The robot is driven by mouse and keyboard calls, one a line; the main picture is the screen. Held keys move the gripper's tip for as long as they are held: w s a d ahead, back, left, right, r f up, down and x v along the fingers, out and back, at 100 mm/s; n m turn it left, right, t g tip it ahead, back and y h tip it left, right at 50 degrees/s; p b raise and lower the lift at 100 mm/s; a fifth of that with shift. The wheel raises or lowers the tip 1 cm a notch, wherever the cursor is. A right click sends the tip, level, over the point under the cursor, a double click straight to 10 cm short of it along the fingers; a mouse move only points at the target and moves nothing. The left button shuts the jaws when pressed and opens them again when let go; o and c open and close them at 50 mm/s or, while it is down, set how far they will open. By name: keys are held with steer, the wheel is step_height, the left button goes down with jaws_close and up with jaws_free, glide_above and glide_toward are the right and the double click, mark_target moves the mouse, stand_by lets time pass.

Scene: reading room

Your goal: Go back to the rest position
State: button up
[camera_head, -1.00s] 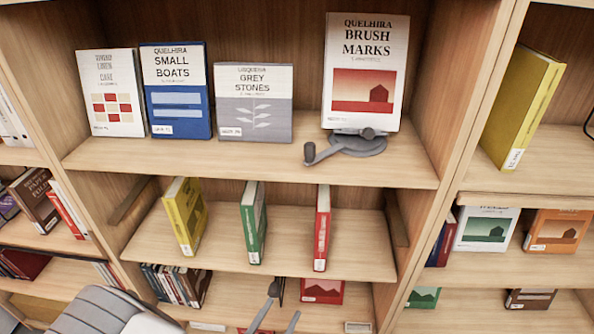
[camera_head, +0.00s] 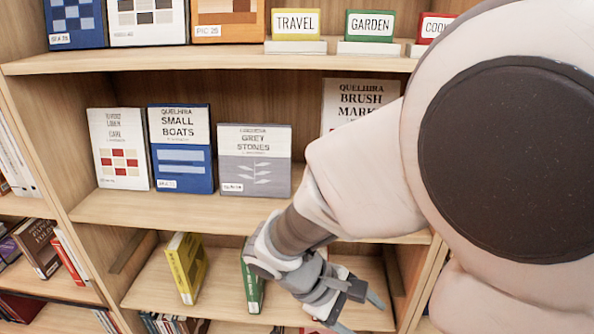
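My gripper (camera_head: 360,314) is at the lower middle of the head view, in front of the shelf with the upright yellow and green books. Its two fingers point down and to the right and stand apart. I see nothing held between them. My arm comes in from the right and covers much of the right half of the view. It hides most of that side of the bookcase, including the lower part of the Brush Marks book (camera_head: 352,105) and its stand.
The Small Boats book (camera_head: 182,150) and Grey Stones book (camera_head: 254,160) stand on the shelf (camera_head: 150,210) above. Below are a yellow book (camera_head: 186,268) and a green book (camera_head: 252,285), close by my gripper. Topic signs, such as Travel (camera_head: 296,24), line the top shelf.

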steer(key=s+d+r+m+t+y+p, duration=0.1)
steer(key=r+m+y, duration=0.3)
steer(key=r, duration=0.4)
steer(key=s+d+r+m+t+y+p, duration=0.1)
steer(key=s+r+m+t+y+p, duration=0.1)
steer(key=r, duration=0.7)
steer(key=s+m+t+y, duration=0.1)
steer(key=m+t+y, duration=0.1)
steer(key=m, duration=0.1)
steer(key=shift+s+d+r+m+t, duration=0.2)
steer(key=shift+m+t, duration=0.1)
steer(key=shift+m, duration=0.1)
